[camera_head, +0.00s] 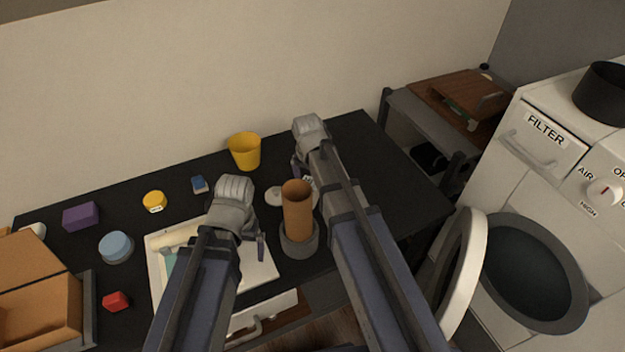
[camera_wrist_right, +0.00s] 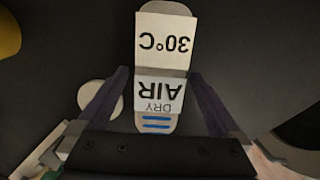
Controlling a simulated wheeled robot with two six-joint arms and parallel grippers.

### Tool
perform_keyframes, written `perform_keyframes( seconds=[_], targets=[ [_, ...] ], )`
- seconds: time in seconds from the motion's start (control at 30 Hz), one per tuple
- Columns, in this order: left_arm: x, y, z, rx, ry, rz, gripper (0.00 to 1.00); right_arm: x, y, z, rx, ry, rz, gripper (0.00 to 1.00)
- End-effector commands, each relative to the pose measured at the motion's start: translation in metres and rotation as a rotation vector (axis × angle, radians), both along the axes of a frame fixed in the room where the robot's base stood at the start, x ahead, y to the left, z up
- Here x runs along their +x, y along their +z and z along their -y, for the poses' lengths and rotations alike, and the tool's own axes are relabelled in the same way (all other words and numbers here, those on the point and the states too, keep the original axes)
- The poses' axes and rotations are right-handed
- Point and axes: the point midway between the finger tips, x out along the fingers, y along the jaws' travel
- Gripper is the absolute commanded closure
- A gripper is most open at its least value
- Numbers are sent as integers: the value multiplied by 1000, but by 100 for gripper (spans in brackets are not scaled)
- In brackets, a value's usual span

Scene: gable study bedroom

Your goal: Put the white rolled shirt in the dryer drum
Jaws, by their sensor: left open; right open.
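A whitish roll (camera_head: 177,244), which may be the white rolled shirt, lies in the shallow white tray (camera_head: 155,290) beside a teal item; my left arm hides part of the tray. My left gripper (camera_head: 245,246) is open over the tray's right part. My right gripper (camera_head: 305,174) is open above the black table; in the right wrist view its fingers (camera_wrist_right: 158,76) stand either side of a care tag (camera_wrist_right: 162,38) reading "30°C" and "AIR DRY". The white dryer (camera_head: 508,185) is at right, its round door (camera_head: 465,270) open and its dark drum (camera_head: 530,275) showing no contents.
A brown cylinder (camera_head: 297,212) in a grey holder stands between my arms. A yellow cup (camera_head: 245,151), purple block (camera_head: 81,216), blue round item (camera_head: 116,247), red block (camera_head: 116,301) and cardboard box (camera_head: 40,300) share the table (camera_head: 390,180). The table's right end is clear.

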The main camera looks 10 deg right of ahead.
Motion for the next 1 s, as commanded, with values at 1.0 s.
perform_keyframes(
  seconds=[1.0],
  targets=[
    [0, 120, 0, 0, 0, 0, 0, -14, 120, -10, 0, 0, 0, 0]
  ],
)
